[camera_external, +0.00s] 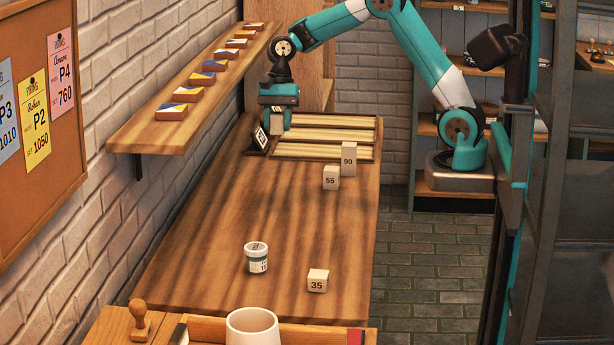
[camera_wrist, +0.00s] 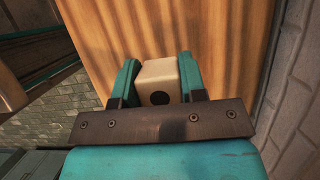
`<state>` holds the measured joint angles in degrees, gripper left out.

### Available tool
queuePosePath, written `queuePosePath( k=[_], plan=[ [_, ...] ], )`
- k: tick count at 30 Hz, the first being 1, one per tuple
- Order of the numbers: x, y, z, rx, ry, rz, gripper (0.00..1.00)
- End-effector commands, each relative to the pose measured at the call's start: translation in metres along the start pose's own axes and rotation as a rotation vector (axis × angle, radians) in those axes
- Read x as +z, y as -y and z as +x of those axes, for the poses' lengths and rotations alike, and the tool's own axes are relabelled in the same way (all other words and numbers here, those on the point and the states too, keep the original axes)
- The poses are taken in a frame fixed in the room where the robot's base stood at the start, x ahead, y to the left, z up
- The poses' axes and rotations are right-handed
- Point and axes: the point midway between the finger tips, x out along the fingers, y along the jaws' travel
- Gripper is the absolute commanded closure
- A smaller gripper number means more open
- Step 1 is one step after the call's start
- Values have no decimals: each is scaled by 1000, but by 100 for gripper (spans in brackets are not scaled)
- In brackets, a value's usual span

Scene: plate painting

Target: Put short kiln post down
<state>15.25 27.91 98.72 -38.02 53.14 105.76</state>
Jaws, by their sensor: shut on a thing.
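My gripper (camera_external: 278,112) is at the far left part of the wooden table, pointing down near the slatted rack. In the wrist view my gripper (camera_wrist: 160,82) is shut on a pale, square-ended kiln post (camera_wrist: 159,75) with a dark round hole in its end face. No number shows on it. I cannot tell whether its lower end touches the table. Other pale posts stand on the table (camera_external: 215,235): one marked 90 (camera_external: 348,159), one marked 55 (camera_external: 331,178) and one marked 35 (camera_external: 317,281), the lowest of them.
The slatted rack (camera_external: 325,146) lies at the table's far end. A white jar (camera_external: 256,258) stands near the front. A wall shelf with tiles (camera_external: 190,92) overhangs the left side. The table's middle is clear.

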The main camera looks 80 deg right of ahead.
Motion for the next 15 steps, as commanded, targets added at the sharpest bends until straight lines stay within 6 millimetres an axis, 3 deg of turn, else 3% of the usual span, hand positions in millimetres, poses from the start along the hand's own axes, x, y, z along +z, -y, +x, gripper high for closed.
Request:
queuePosePath(
  k=[15],
  plan=[
    [-52,-1,121,6,2,-1,88]
  ],
)
